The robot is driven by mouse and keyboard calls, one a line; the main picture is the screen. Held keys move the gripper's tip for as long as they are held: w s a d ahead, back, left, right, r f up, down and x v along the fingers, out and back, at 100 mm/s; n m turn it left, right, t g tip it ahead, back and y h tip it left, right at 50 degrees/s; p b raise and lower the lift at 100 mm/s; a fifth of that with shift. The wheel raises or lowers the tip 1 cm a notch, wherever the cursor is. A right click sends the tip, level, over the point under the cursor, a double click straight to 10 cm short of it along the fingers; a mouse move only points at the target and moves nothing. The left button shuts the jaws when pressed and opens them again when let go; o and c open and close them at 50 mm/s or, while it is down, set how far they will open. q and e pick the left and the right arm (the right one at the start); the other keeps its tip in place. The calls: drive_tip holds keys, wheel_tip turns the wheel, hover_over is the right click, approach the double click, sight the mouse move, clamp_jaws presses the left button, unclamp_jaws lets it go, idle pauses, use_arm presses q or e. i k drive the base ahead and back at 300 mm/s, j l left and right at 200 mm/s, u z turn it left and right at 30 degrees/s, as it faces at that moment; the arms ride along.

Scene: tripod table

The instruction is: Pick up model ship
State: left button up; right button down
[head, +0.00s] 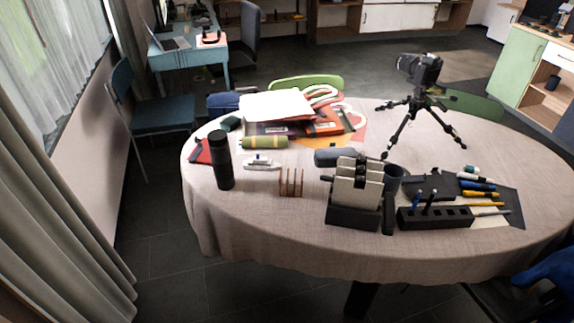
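A small white object with a blue part, which looks like the model ship (262,163), sits on the left part of the cloth-covered table (260,222). It is upright and uncovered. A black cylinder (221,160) stands to its left, and a green roll (264,143) lies just behind it. A small brown rack-like object (291,183) stands to its front right, apart from it. Neither of my grippers shows in the head view.
A black-and-cream device (356,192) and a black pen holder (435,216) stand at the front right. A camera on a tripod (421,98) stands behind them. Bags and folders (283,106) fill the back left. The cloth in front of the ship is mostly clear.

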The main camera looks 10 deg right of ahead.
sight(257, 163)
drive_tip(key=z, duration=0.55)
drive_tip(key=i+j+z, duration=0.3)
drive_tip(key=j+z, duration=0.15)
drive_tip(key=i+j+z, duration=0.2)
drive_tip(key=j, duration=0.2)
drive_tip(key=i+j, duration=0.1)
drive_tip(key=j, duration=0.35)
drive_tip(key=i+j+z, duration=0.1)
drive_tip(key=j, duration=0.8)
drive_tip(key=i+l+z, duration=0.1)
drive_tip(key=z, duration=0.15)
drive_tip(key=j+u, duration=0.15)
